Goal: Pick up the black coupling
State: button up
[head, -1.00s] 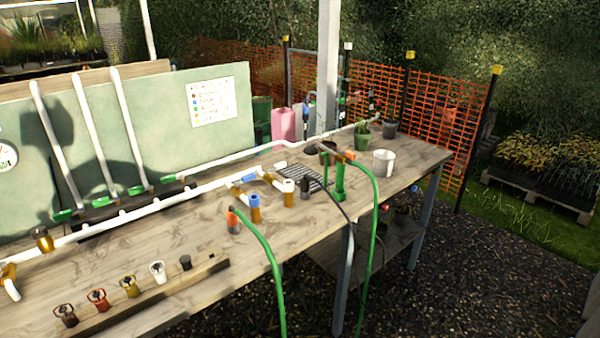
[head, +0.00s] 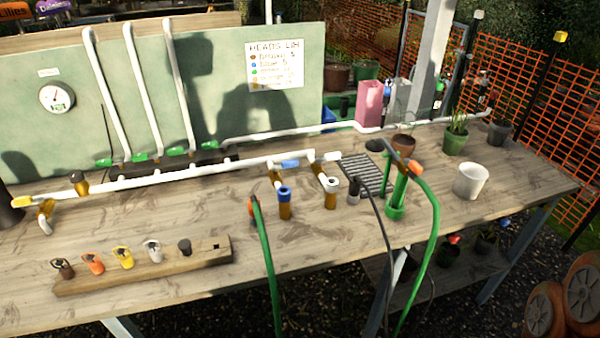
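A small black cylinder with a greyish top (head: 354,190) stands upright on the wooden table (head: 330,250), right of the white-topped brass fitting. A thin black hose passes at its top; I cannot tell whether they are joined. A second small black piece (head: 185,247) sits at the right end of the row on a wooden block (head: 150,270). I cannot tell for certain which of the two is the black coupling. My gripper is not in view.
A white pipe run (head: 200,172) crosses the table behind, with blue-topped (head: 284,205) and white-topped (head: 328,190) brass fittings. Green hoses (head: 268,260) hang over the front edge. A green stand (head: 396,200), white pot (head: 471,181) and potted plants are at right. The table's front middle is bare.

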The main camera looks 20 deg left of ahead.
aim_at(354, 186)
jog(key=u, duration=1)
jog(key=i, duration=0.8)
jog(key=u, duration=0.9)
